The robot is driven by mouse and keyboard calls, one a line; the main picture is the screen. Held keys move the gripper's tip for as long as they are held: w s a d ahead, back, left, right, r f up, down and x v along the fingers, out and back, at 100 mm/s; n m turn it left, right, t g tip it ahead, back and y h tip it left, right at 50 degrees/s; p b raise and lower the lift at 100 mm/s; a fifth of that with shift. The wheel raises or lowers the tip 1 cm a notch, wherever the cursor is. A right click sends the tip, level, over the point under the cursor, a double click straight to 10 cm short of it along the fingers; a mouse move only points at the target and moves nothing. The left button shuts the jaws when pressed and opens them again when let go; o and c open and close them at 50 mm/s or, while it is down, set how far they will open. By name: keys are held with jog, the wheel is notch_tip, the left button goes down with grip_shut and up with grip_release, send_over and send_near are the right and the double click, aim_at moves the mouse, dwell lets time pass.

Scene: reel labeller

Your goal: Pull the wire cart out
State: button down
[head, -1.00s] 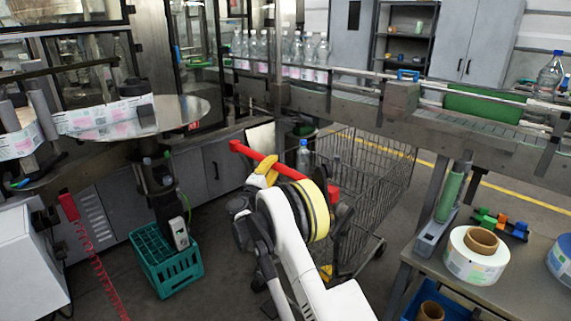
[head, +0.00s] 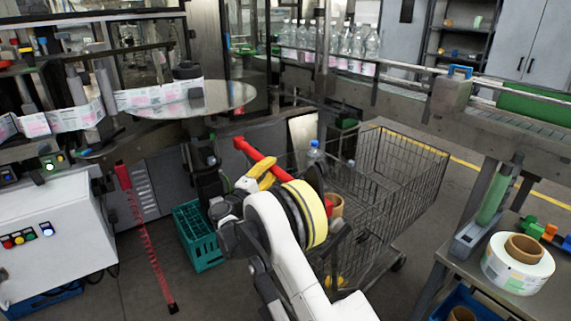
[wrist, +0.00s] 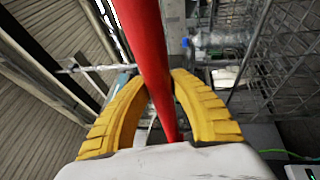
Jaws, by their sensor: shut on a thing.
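The wire cart (head: 408,185) is a dark mesh basket on castors, standing upright beside and partly below the conveyor. Its red handle bar (head: 256,152) runs across its near left end. My gripper (head: 264,178) has yellow ribbed fingers and is shut on this bar. In the wrist view the red bar (wrist: 150,45) passes between the two yellow fingers of my gripper (wrist: 160,80). Part of the handle and the cart's near side are hidden behind my white arm. A clear bottle with a blue cap (head: 315,153) shows inside the basket.
The conveyor (head: 410,98) with several bottles runs behind the cart. A green crate (head: 200,236) stands on the floor to the left, near a white control cabinet (head: 60,255). A bench with a label reel (head: 518,262) is at right, with a floor gap between it and the cart.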

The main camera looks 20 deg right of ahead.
jog(key=s+a, duration=0.3)
jog(key=a, duration=0.5)
jog(key=s+a, duration=0.3)
jog(key=a, duration=0.6)
jog(key=shift+r, duration=0.1)
jog(key=c, duration=1.1)
grip_release()
jog(key=shift+a, duration=0.1)
jog(key=shift+s, duration=0.15)
jog(key=v, duration=1.2)
